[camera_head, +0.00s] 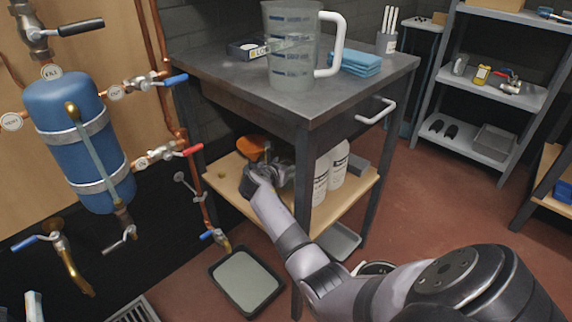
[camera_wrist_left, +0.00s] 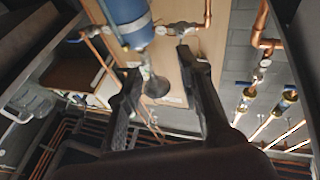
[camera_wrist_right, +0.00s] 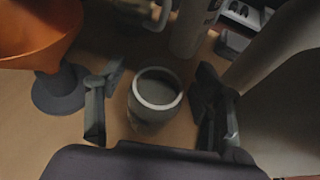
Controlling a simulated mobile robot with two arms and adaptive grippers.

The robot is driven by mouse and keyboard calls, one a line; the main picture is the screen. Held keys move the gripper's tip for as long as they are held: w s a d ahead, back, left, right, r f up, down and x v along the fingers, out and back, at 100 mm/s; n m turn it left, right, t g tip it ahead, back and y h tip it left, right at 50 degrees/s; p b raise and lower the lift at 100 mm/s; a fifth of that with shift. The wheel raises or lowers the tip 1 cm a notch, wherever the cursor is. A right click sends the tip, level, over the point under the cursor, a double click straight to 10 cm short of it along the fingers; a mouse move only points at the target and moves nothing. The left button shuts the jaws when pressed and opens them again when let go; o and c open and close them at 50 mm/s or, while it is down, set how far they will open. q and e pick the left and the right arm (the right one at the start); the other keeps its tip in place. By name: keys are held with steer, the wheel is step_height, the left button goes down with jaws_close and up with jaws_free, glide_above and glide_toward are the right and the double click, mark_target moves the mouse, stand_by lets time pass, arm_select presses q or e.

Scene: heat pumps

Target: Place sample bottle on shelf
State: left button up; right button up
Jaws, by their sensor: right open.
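A round, open-topped container with a pale rim (camera_wrist_right: 152,117) stands upright on the lower wooden shelf of the bench in the right wrist view. It may be the sample bottle; no label shows. My right gripper (camera_wrist_right: 156,82) is open, with one finger on each side of it and gaps between. In the head view the same gripper (camera_head: 268,172) reaches in under the bench top, and the container is not clearly visible there. My left gripper (camera_wrist_left: 160,72) is open and empty in its own wrist view, and outside the head view. A grey shelf rack (camera_head: 482,146) stands at the right.
An orange funnel (camera_head: 250,146) is close beside my right gripper. White bottles (camera_head: 338,163) stand right of it, behind a bench leg (camera_head: 303,175). The bench top (camera_head: 215,70) overhangs it and carries a large measuring jug (camera_head: 290,75). The rack holds small items with some free room.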

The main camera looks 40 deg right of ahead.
steer(key=shift+r, duration=0.1)
steer(key=shift+a, duration=0.15)
arm_select(q)
steer(key=s+a+f+g+y+p, duration=0.2)
steer(key=f+g, duration=0.4)
steer(key=f, duration=0.3)
steer(key=s+a+f+g+y+p, duration=0.1)
steer(key=s+a+f+g+p, duration=0.1)
steer(key=s+f+g, duration=0.3)
step_height(320, 180, down, 5)
steer(key=shift+s+a+r+n+g+y+p, duration=0.15)
steer(key=shift+a+n+g+y+p, duration=0.2)
steer(key=shift+g, duration=0.45)
arm_select(e)
steer(key=v, duration=1.1)
steer(key=shift+s+a+r, duration=0.15)
steer(key=shift+s+a, duration=0.1)
